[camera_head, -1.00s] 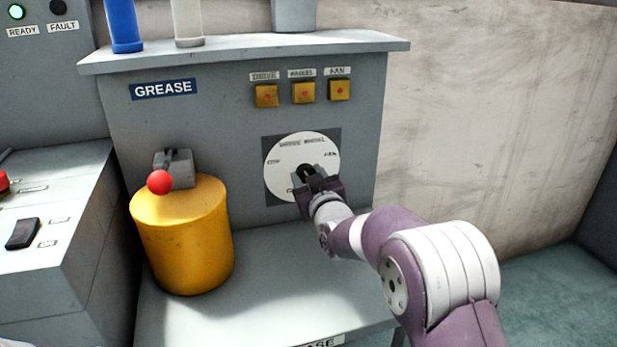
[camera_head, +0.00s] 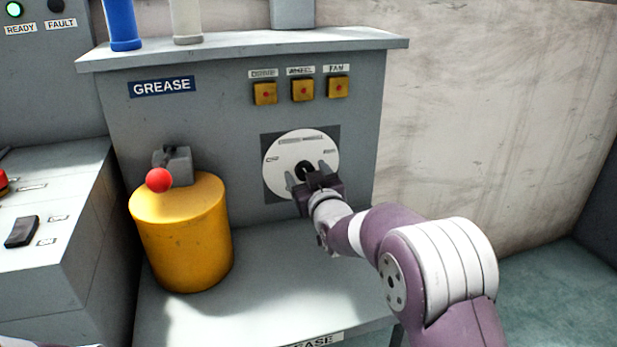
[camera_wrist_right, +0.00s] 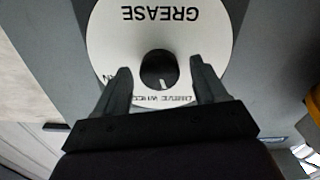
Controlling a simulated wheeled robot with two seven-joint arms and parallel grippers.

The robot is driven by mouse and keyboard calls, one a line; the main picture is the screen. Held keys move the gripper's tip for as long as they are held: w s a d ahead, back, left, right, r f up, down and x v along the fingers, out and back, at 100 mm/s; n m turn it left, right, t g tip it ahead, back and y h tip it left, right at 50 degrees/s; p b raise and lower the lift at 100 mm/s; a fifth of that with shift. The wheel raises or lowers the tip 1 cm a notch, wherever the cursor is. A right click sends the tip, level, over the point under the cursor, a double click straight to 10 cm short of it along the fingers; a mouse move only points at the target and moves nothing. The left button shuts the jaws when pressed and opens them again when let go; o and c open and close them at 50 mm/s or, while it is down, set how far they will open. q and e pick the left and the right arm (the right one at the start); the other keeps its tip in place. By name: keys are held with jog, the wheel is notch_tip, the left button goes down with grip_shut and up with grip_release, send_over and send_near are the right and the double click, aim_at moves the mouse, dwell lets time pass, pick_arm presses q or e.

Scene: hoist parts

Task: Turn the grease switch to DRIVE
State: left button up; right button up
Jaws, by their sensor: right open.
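The grease switch is a black knob (camera_head: 304,170) at the middle of a round white dial (camera_head: 283,150) on the grey panel. My right gripper (camera_head: 308,176) is open in front of it, one finger on each side, with no visible contact. In the right wrist view, the knob (camera_wrist_right: 158,70) stands between the spread fingertips (camera_wrist_right: 159,68), with visible gaps. Its small light mark points toward the "DRIVE" and "WHEEL" labels (camera_wrist_right: 160,98), which appear upside down. I cannot tell exactly which label it points to. My left gripper is not in view.
Three yellow buttons (camera_head: 302,90) sit above the dial. A yellow drum (camera_head: 182,240) and a red-balled lever (camera_head: 159,180) stand to its left. A grey ledge (camera_head: 270,270) lies below. The wall on the right is bare.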

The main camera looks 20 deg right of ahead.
jog(key=s+p, duration=0.3)
jog(key=s, duration=0.9)
jog(key=shift+s+d, duration=0.25)
jog(key=shift+s, duration=0.1)
